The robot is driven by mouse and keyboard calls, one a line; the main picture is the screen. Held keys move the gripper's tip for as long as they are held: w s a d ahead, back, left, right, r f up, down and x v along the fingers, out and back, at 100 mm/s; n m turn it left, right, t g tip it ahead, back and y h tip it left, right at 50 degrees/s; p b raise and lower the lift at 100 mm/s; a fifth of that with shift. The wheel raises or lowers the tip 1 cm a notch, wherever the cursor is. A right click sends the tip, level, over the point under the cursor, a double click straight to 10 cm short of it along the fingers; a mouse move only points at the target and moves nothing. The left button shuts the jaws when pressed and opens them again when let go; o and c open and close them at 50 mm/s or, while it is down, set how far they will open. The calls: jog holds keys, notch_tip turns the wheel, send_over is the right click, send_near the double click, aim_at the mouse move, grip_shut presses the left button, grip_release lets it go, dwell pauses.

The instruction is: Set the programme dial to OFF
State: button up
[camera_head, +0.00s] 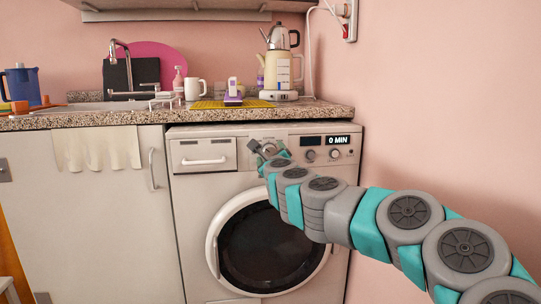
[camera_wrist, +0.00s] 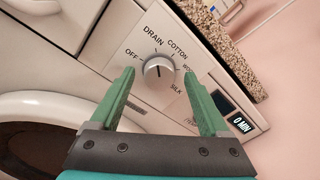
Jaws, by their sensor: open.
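The programme dial (camera_wrist: 158,69) is a round silver-grey knob on the washer's panel, ringed by the labels OFF, DRAIN, COTTON, SILK and one partly covered label. A dark mark shows on its face, but I cannot tell for sure which label it points to. My gripper (camera_wrist: 159,74) is open in the wrist view, with one green finger on each side of the dial. I cannot tell whether the fingers touch it. In the head view my gripper (camera_head: 262,149) is at the panel of the washing machine (camera_head: 190,215), largely hiding the dial.
The display (camera_head: 338,140) reads 0 MIN. Smaller knobs (camera_head: 334,154) sit below it. The detergent drawer (camera_head: 204,155) is left of the dial, and the round door (camera_head: 215,240) is shut below. The speckled worktop (camera_head: 330,111) overhangs the panel, carrying a mug and kettle.

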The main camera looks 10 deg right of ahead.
grip_shut()
dwell(0.6)
jog(key=n, duration=0.5)
jog(key=shift+f+n, duration=0.2)
jog(key=shift+n, duration=0.1)
jog(key=shift+a+n+t+y, duration=0.1)
jog(key=shift+n+t+y, duration=0.2)
jog(key=shift+n, duration=2)
